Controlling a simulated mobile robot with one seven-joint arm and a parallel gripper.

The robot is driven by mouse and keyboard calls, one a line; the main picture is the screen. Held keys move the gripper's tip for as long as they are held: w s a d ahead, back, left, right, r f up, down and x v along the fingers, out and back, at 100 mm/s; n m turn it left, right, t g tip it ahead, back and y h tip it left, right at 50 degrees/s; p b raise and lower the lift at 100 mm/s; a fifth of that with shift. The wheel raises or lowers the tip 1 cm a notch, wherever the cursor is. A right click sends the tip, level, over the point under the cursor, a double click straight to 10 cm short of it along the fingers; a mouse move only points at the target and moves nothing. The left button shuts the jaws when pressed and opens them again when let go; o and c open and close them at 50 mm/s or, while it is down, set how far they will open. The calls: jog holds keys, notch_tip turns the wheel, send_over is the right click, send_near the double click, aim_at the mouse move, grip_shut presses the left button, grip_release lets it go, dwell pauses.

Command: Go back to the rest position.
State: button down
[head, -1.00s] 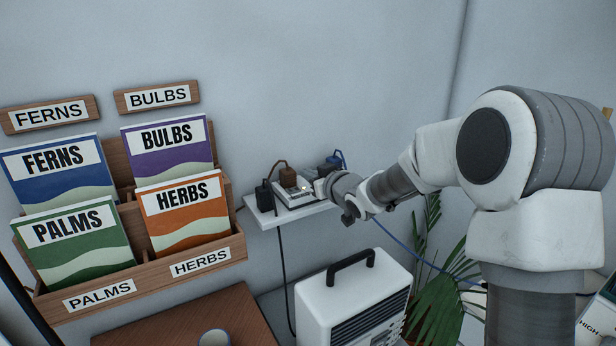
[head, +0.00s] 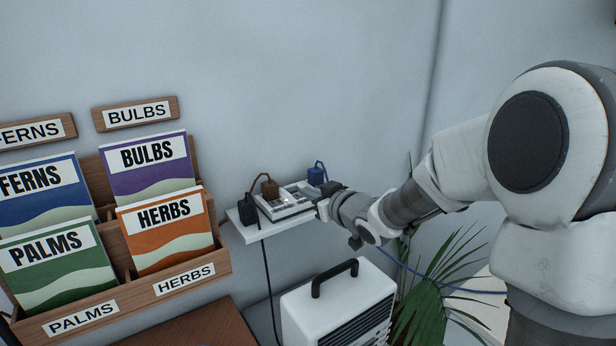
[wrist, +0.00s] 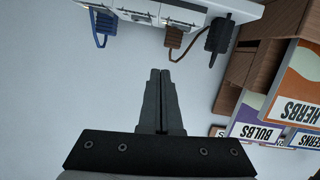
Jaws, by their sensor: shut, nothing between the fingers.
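My gripper (wrist: 160,75) is shut and empty in the wrist view, its two dark fingers side by side against the plain wall. In the head view my gripper (head: 322,208) is at the right end of the small white wall shelf (head: 246,234), close to the power strip (head: 286,207). Whether it touches the strip cannot be told. A blue plug (head: 316,176), a brown plug (head: 269,188) and a black plug (head: 241,207) are at the strip. The wrist view also shows the blue plug (wrist: 90,22), brown plug (wrist: 174,37) and black plug (wrist: 218,38).
A wooden rack (head: 215,262) with seed packets is on the left wall. A white heater (head: 305,318) with a black handle stands below the shelf. Palm leaves (head: 425,300) and a blue cable (head: 480,291) are to the right. A brown wooden top (head: 190,330) is at the bottom.

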jog(key=s+d+r+m+g+h+p, duration=0.2)
jog(key=s+d+r+m+h+p, duration=0.5)
jog(key=s+d+r, duration=0.55)
jog(key=s+d+g+p, duration=0.1)
jog(key=s+g, duration=0.4)
jog(key=s, duration=1.7)
jog(key=shift+s+d+f+m+h+p, duration=0.3)
jog(key=shift+f+h+p, duration=0.1)
jog(key=shift+p, duration=0.5)
jog(key=shift+a, duration=0.25)
